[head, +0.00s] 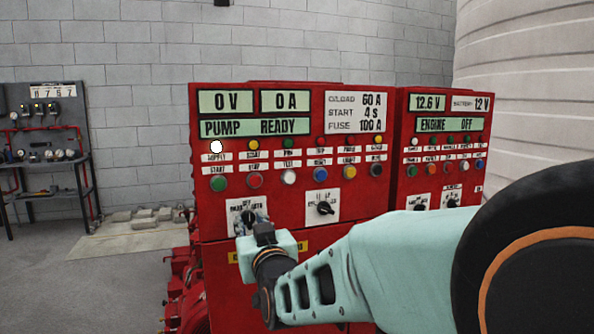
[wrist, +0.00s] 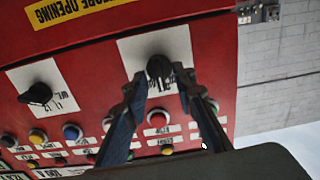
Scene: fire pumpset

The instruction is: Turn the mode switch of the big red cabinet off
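The big red cabinet (head: 290,230) stands ahead, its displays reading 0 V, 0 A and PUMP READY. Its mode switch (head: 248,216) is a black knob on a white plate, low on the left of the panel, with OFF and AUTO legible. In the wrist view, which is upside down, the black knob (wrist: 159,69) sits between my fingertips. My gripper (wrist: 161,78) is open around the knob, one finger on each side; I cannot tell whether either finger touches it. In the head view my gripper (head: 243,228) is at the plate's lower edge and hides part of it.
A second black switch (head: 325,208) is to the right, with a row of coloured push buttons (head: 289,177) above. A second red panel (head: 440,150) reads ENGINE OFF.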

